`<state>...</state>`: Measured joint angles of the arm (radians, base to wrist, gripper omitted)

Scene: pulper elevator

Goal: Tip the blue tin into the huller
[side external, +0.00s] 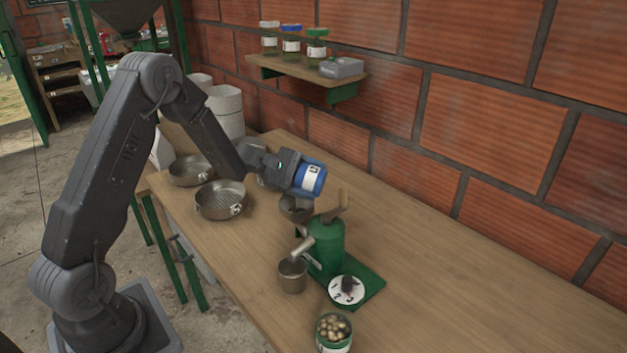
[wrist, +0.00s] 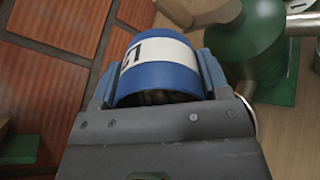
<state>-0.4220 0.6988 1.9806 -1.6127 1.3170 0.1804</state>
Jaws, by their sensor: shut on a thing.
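The blue tin (side external: 311,178) has a white label and is held in my gripper (side external: 300,176). In the side external view it is tilted, in the air just above and behind the huller's cup-shaped hopper (side external: 295,208). The huller (side external: 327,246) is a green machine with a crank handle on a green base. In the wrist view the blue tin (wrist: 158,66) sits between my gripper's fingers (wrist: 155,80), with dark contents partly visible inside. The green huller (wrist: 255,40) is at its right. I cannot tell whether anything is leaving the tin.
A metal cup (side external: 292,275) stands under the huller's spout. A white dial (side external: 346,290) is on its base, and a green tin of beans (side external: 333,333) stands in front. Metal pans (side external: 221,200) are at left. A wall shelf (side external: 307,76) holds jars. The right table is clear.

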